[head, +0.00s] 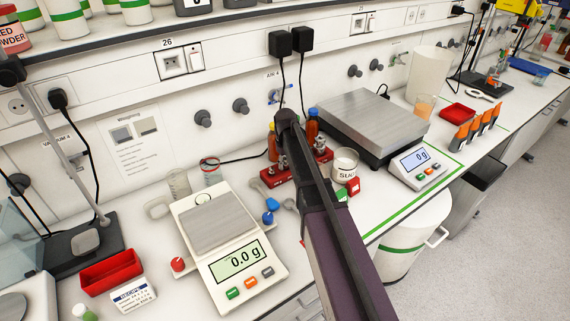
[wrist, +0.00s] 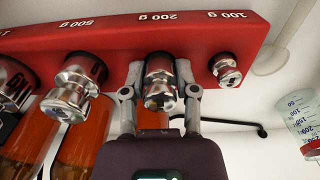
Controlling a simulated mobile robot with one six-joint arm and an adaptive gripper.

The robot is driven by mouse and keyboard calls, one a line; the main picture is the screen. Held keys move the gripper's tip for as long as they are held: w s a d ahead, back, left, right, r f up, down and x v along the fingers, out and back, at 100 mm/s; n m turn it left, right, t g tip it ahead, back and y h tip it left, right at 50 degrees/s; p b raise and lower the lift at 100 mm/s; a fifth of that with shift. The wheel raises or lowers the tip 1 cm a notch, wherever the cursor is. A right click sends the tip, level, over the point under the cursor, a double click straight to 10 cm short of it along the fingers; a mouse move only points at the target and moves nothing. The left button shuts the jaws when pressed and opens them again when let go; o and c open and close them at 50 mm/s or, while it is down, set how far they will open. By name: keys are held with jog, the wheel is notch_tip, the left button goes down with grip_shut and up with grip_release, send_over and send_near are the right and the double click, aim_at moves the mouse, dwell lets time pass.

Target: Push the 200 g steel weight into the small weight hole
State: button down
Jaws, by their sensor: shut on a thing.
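The 200 g steel weight (wrist: 159,92) is a shiny knobbed cylinder at the "200 g" mark of the red weight block (wrist: 215,32). My gripper (wrist: 159,78) has one finger on each side of it and is shut on it. The weight lines up with its hole in the block; how deep it sits is hard to tell. In the head view the red block (head: 277,178) stands on the bench at the back, partly behind my arm, which hides the gripper and the 200 g weight there.
The 500 g weight (wrist: 77,88) and the 100 g weight (wrist: 226,70) stand close on either side. Orange bottles (wrist: 85,135) are near the block.

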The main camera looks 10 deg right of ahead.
jog(key=shift+r, duration=0.1)
dwell(0.6)
jog(key=shift+r+p, duration=0.5)
jog(key=shift+p, duration=0.05)
jog(key=shift+r, duration=0.25)
jog(key=shift+f+b, duration=0.7)
jog(key=shift+f, duration=0.2)
dwell(1.1)
jog(key=shift+r+p, duration=0.2)
jog(key=shift+p, duration=0.1)
jog(key=shift+r+p, duration=0.45)
jog(key=shift+r, duration=0.05)
jog(key=shift+f+b, duration=0.45)
jog(key=shift+f, duration=0.05)
dwell(2.1)
jog(key=shift+r+p, duration=0.5)
jog(key=shift+r, duration=0.2)
dwell(0.3)
